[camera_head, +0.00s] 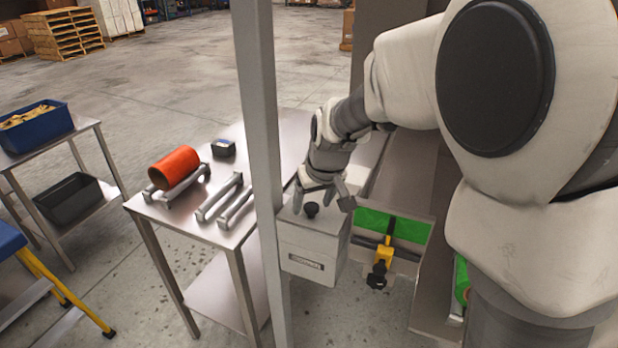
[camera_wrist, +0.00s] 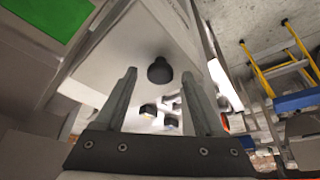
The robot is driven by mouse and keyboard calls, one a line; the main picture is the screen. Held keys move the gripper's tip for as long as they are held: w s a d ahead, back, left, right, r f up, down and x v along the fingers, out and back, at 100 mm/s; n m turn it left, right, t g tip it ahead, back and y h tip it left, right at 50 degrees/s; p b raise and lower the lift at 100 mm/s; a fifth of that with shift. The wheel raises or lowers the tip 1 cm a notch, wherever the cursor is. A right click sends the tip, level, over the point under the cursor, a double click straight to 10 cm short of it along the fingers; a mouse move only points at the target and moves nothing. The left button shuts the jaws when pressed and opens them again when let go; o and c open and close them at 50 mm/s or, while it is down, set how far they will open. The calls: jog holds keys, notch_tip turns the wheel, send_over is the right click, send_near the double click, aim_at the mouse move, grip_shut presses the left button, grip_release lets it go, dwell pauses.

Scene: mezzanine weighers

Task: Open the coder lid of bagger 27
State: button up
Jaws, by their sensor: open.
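The coder is a light grey box (camera_head: 312,250) with a dark label on its front, beside the grey post. Its flat lid (camera_head: 322,222) lies shut on top and carries a round black knob (camera_head: 311,210). My gripper (camera_head: 322,203) hangs over the lid, fingers apart and empty, one to either side of the knob in the picture. In the wrist view the knob (camera_wrist: 160,70) shows between the two open fingertips (camera_wrist: 159,76). I cannot tell whether the fingertips are level with it. No number 27 is readable.
A grey post (camera_head: 262,130) stands close left of the box. Right of it are a green panel (camera_head: 408,229) and a yellow-and-black clamp (camera_head: 380,266). A steel table (camera_head: 222,262) at left holds an orange roll (camera_head: 174,168), metal bars and a small dark device (camera_head: 223,147).

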jog(key=shift+c, duration=0.3)
grip_shut()
dwell(1.1)
